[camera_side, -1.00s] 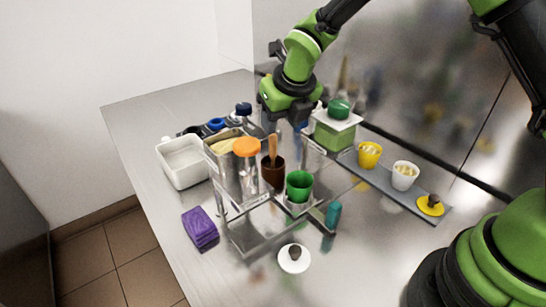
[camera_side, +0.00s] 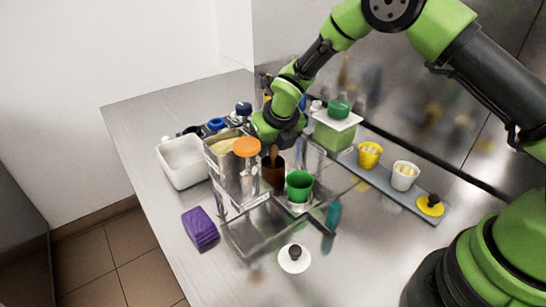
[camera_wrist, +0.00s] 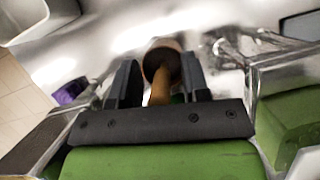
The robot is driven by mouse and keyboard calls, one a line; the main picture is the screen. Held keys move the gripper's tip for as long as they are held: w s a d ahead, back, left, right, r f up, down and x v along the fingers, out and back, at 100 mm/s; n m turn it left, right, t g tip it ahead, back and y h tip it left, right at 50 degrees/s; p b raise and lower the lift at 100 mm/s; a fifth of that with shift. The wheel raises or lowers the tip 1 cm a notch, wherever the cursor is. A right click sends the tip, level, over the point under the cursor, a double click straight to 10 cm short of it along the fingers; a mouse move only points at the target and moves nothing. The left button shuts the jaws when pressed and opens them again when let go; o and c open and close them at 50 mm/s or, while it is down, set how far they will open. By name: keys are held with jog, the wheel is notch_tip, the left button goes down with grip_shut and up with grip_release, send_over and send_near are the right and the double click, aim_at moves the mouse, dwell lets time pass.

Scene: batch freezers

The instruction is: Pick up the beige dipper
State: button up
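The beige dipper (camera_wrist: 160,88) shows as a tan handle standing in a dark brown cup (camera_side: 273,178). In the side view, only part of the handle (camera_side: 273,153) shows below my gripper. The dipper's lower end is hidden in the cup. My gripper (camera_wrist: 159,80) is open, with one finger on each side of the handle. A gap shows between the handle and each finger. In the side view, my gripper (camera_side: 272,148) is just above the cup, and its fingertips are partly hidden.
A green cup (camera_side: 299,187) is in front right. A green tub with a white lid (camera_side: 336,130) stands behind right.

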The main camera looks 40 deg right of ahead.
grip_shut()
notch_tip(320, 180, up, 10)
jog(key=shift+r, duration=0.1)
dwell(0.4)
jog(key=shift+s, duration=0.1)
